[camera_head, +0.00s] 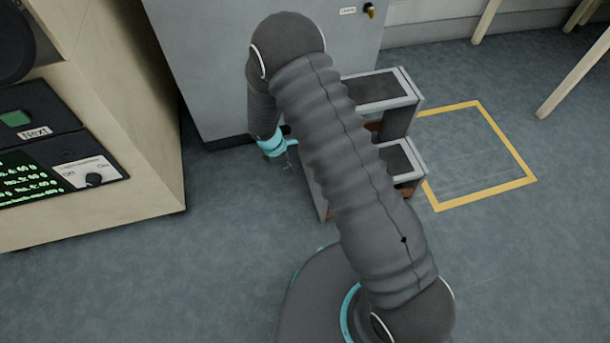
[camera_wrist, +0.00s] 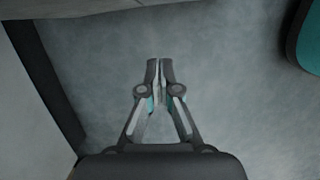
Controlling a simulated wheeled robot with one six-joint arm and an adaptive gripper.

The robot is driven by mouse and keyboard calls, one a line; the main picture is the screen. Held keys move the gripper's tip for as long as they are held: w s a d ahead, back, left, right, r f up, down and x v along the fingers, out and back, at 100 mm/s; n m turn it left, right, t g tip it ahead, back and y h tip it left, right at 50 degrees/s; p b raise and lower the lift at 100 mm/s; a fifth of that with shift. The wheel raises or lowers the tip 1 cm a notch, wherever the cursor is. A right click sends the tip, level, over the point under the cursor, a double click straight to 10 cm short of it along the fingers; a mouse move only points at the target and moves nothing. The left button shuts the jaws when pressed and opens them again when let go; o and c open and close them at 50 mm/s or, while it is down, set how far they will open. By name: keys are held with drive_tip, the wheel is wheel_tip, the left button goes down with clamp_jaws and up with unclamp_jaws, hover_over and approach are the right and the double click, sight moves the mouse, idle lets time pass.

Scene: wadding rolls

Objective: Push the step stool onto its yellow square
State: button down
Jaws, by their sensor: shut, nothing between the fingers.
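The step stool (camera_head: 376,90) is grey with two dark-topped steps and stands upright on the floor in the head view. My arm hides part of its left side. The yellow square (camera_head: 448,204) is an outline on the floor just right of the stool. The stool's right edge meets or covers the square's left side; the inside of the square looks bare. My gripper (camera_wrist: 160,62) is shut and empty, pointing at the floor in the wrist view. In the head view my wrist is at the stool's left side; whether the fingers touch it I cannot tell.
A grey cabinet (camera_head: 215,60) stands close behind the stool. A wooden console (camera_head: 140,150) with a dial and a green display is at the left. Pale wooden legs (camera_head: 575,75) stand at the upper right. The floor right of and below the square is clear.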

drive_tip(key=w+d+f, duration=0.2)
drive_tip(key=d+f, duration=0.3)
drive_tip(key=f, duration=0.4)
drive_tip(key=shift+d+f+n, duration=0.3)
drive_tip(key=shift+d+n, duration=0.1)
drive_tip(key=shift+w+d, duration=0.1)
drive_tip(key=shift+w, duration=0.05)
